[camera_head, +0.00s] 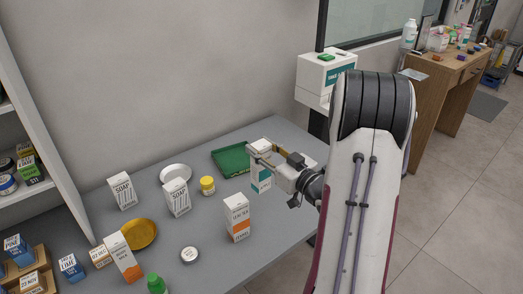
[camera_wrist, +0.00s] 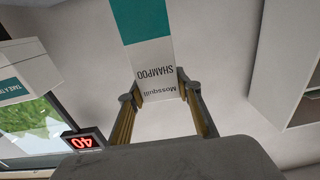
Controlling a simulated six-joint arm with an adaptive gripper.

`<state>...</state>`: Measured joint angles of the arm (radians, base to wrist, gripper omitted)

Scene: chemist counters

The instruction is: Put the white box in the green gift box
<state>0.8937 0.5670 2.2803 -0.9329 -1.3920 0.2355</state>
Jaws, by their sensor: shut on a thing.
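My gripper (camera_head: 262,153) is shut on a white box with a teal band (camera_head: 261,180). In the wrist view the box (camera_wrist: 155,60) stands between the two fingers (camera_wrist: 160,92), and its label reads "SHAMPOO". The green gift box (camera_head: 231,160) is a shallow open tray on the grey counter, just left of and behind the held box. Its visible floor looks empty; its right end is partly covered by my gripper. I cannot tell whether the held box touches the counter.
Two white soap boxes (camera_head: 176,197) (camera_head: 122,191), a white dish (camera_head: 175,174), a yellow jar (camera_head: 207,185) and a white-orange box (camera_head: 237,217) stand on the counter (camera_head: 200,245). A gold dish (camera_head: 140,234) lies front left. A shelf (camera_head: 40,130) rises at the left.

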